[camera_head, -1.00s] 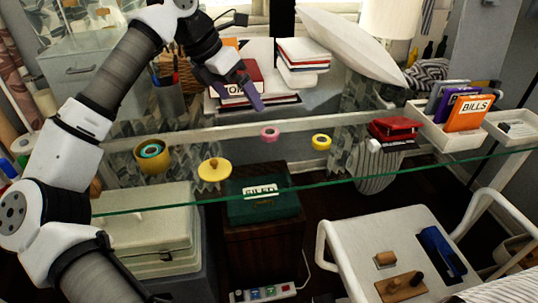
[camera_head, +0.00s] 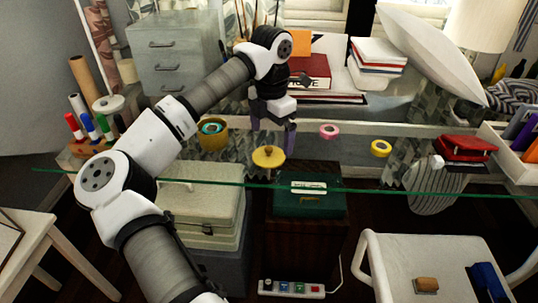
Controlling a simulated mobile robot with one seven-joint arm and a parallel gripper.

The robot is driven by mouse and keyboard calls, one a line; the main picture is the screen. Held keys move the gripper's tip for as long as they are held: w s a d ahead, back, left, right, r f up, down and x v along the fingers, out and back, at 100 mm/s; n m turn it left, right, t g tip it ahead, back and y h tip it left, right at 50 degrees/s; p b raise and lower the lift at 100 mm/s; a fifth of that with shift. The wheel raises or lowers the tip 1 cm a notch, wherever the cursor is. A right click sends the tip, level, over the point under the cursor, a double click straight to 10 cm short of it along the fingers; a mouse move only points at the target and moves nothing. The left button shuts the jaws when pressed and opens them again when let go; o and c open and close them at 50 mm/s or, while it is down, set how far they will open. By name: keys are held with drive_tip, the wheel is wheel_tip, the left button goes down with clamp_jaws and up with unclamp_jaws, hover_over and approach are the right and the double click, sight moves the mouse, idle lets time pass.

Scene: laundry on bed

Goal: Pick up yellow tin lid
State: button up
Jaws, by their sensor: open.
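The yellow tin lid (camera_head: 268,157) is a round yellow disc with a small knob on top. It lies on the glass shelf near its front edge. My gripper (camera_head: 272,143) points down just above and behind the lid, with its purple fingers apart on either side. The fingers look empty. Whether a fingertip touches the lid cannot be told from this view. An open yellow tin (camera_head: 213,137) with a teal roll in it stands to the left of the lid.
A pink tape roll (camera_head: 329,131) and a yellow tape roll (camera_head: 381,149) lie to the right on the glass. A pen holder (camera_head: 90,140) stands at the far left. A green box (camera_head: 309,199) sits below the glass.

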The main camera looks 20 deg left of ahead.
sight(269, 148)
drive_tip(key=f, duration=0.4)
drive_tip(key=shift+s+a+f, duration=0.15)
drive_tip(key=shift+s+f, duration=0.05)
drive_tip(key=shift+s, duration=0.15)
drive_tip(key=shift+c, duration=0.3)
drive_tip(key=c, duration=1)
